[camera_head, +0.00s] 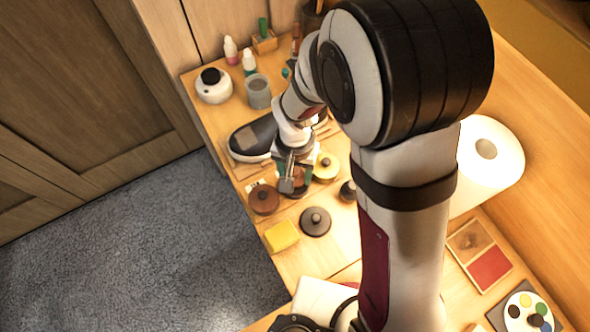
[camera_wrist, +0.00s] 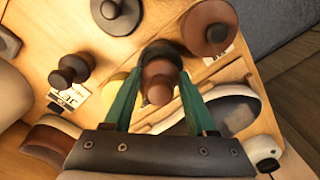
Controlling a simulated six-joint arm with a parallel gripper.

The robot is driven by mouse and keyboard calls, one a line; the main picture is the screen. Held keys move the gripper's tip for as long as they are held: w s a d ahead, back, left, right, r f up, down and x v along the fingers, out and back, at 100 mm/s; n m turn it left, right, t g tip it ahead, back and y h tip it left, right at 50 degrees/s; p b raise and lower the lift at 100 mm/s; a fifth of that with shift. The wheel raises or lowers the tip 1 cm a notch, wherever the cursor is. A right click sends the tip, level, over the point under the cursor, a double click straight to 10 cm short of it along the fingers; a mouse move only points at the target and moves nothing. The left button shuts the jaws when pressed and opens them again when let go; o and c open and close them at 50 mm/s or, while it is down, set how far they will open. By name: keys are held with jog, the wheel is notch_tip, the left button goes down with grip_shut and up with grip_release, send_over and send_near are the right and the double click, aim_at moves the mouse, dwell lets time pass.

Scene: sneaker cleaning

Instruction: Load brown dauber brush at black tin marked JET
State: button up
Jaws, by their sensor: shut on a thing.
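My gripper (camera_wrist: 157,88) has green fingers and is shut on the brown dauber brush (camera_wrist: 157,72), whose dark head points away from the wrist. In the head view my gripper (camera_head: 287,182) is low over the bench, beside the brown round tin (camera_head: 264,199). A black round tin with a knob (camera_head: 315,222) stands nearer the front; it shows at the top of the wrist view (camera_wrist: 115,14). A small dark knobbed piece (camera_wrist: 72,70) stands beside a card that seems to read JET (camera_wrist: 68,98). Whether the brush touches anything is unclear.
A dark sneaker (camera_head: 254,138) lies behind the gripper. A yellow-lidded tin (camera_head: 326,167) stands close to its right, and a yellow sponge (camera_head: 281,236) lies at the bench's left edge. A white paper roll (camera_head: 487,160) stands at right. My arm hides part of the bench.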

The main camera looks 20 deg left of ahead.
aim_at(295, 169)
jog(key=shift+r, duration=3.5)
